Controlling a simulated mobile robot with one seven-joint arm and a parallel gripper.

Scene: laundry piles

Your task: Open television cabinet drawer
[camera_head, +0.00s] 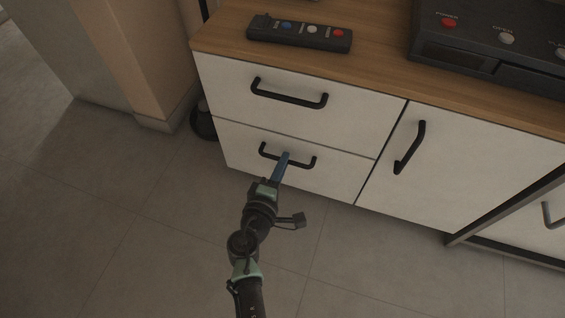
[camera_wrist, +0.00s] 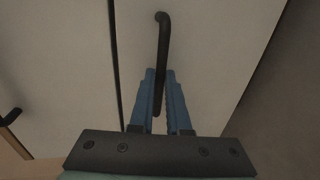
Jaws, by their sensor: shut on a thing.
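The television cabinet (camera_head: 230,69) is white with a wooden top. It has two stacked drawers on its left side, each with a black bar handle. My gripper (camera_head: 284,157) is at the lower drawer (camera_head: 235,150), with its blue fingers shut on the lower drawer's handle (camera_head: 305,164). In the wrist view my gripper (camera_wrist: 160,75) has one finger on each side of the black handle (camera_wrist: 162,40). The lower drawer front looks flush with the upper drawer (camera_head: 225,90). The upper drawer's handle (camera_head: 290,98) is free.
A dark remote (camera_head: 300,33) and a black player (camera_head: 490,50) sit on the cabinet top. A door with a black handle (camera_head: 410,147) is right of the drawers. A dark frame leg (camera_head: 490,220) stands at the right. The tiled floor (camera_head: 130,220) in front is clear.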

